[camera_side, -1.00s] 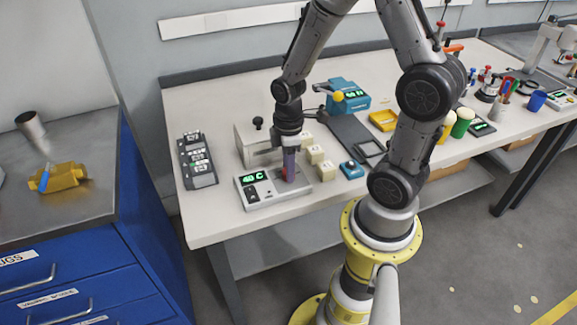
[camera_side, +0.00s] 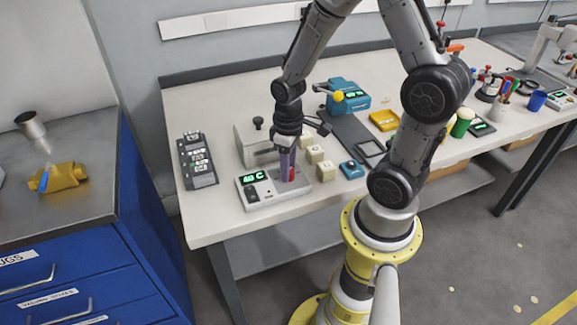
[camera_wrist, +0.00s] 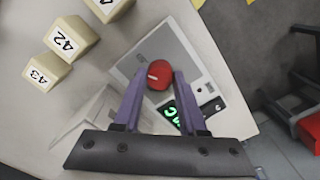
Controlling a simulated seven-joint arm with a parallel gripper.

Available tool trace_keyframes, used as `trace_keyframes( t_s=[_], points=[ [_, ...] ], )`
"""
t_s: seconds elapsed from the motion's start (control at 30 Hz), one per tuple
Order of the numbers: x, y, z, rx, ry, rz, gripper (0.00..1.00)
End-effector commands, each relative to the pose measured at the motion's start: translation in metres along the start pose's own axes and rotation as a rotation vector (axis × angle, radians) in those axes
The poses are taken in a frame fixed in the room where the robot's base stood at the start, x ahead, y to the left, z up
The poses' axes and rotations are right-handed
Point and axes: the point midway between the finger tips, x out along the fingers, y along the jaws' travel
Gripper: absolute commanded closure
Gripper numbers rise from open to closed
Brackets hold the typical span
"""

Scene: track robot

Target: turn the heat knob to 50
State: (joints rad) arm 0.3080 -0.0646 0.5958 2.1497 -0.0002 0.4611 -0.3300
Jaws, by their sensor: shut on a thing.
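The heat unit (camera_side: 263,199) is a light grey box near the front left of the bench, with a green display (camera_side: 253,177) that reads about 40 C. Its red knob (camera_wrist: 159,74) has a white mark and sits between the purple fingertips of my gripper (camera_wrist: 158,82) in the wrist view. My gripper (camera_side: 288,172) points down over the right part of the unit in the side view, shut on the knob. In the side view the fingers hide most of the knob. The display also shows in the wrist view (camera_wrist: 184,110), partly behind a finger.
Numbered cream blocks (camera_side: 316,154) stand just right of the unit. A grey box with a black knob (camera_side: 250,143) stands behind it. A dark switch strip (camera_side: 197,160) lies to the left, and a blue button box (camera_side: 352,169) to the right. The bench's front left corner is bare.

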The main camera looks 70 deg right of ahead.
Motion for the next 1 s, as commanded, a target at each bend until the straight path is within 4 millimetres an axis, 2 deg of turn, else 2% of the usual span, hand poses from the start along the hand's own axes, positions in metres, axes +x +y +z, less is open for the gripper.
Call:
trace_keyframes(
  t_s=[0.4,1.0],
  points=[
    [-0.0011,0.0002,-0.0009,0.244,0.003,0.001,1.00],
    [-0.0011,0.0003,-0.0010,0.301,0.003,0.000,1.00]
  ],
)
